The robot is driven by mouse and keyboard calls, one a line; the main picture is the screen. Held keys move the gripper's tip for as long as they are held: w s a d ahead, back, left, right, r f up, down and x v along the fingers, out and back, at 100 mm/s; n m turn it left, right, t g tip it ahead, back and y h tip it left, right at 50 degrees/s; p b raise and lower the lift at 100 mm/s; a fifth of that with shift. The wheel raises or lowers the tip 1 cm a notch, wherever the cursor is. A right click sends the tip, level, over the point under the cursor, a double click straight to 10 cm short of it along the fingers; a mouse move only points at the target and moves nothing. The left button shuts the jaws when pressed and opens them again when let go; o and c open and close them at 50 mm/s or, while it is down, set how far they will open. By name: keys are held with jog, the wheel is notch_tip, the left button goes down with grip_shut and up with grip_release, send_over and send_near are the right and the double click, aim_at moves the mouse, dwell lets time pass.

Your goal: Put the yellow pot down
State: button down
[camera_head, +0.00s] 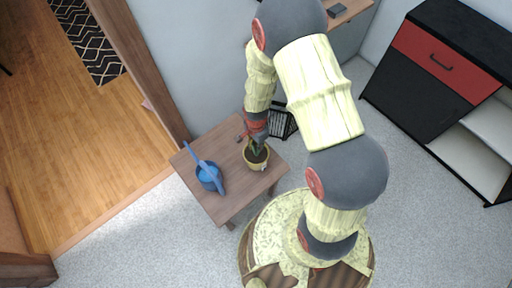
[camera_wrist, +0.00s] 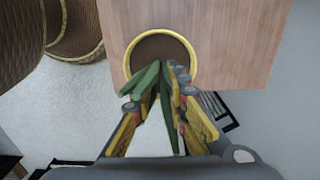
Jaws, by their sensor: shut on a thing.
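The yellow pot (camera_head: 257,163) holds dark soil and a green plant, and it is upright at the right side of the small wooden table (camera_head: 225,143). In the wrist view the pot's yellow rim (camera_wrist: 129,62) is seen from above, over the table top (camera_wrist: 240,40). My gripper (camera_head: 250,140) is above the pot. In the wrist view its fingers (camera_wrist: 165,105) are closed around the green leaves (camera_wrist: 148,80). I cannot tell whether the pot's base touches the table.
A blue watering can (camera_head: 208,177) stands on the left of the table. A black and red cabinet (camera_head: 435,75) is at the right. A dark rack-like object (camera_head: 283,122) is behind the table. Grey carpet (camera_head: 130,230) is clear at the front left.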

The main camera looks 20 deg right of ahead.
jog(key=shift+w+f, duration=0.1)
jog(key=shift+f, duration=0.1)
jog(key=c, duration=1.9)
grip_release()
jog(key=shift+o, duration=0.7)
notch_tip(320, 180, up, 13)
jog(key=p, duration=0.4)
jog(key=shift+f, duration=0.15)
notch_tip(320, 180, up, 23)
jog(key=s+n+t, duration=0.2)
jog(key=n+t, duration=0.1)
jog(key=n, duration=0.4)
jog(key=s+r+n+t, duration=0.2)
jog(key=s+r+n, duration=0.5)
jog(key=s+r, duration=0.5)
jog(key=shift+r+t, duration=0.3)
jog(key=shift+r, duration=0.35)
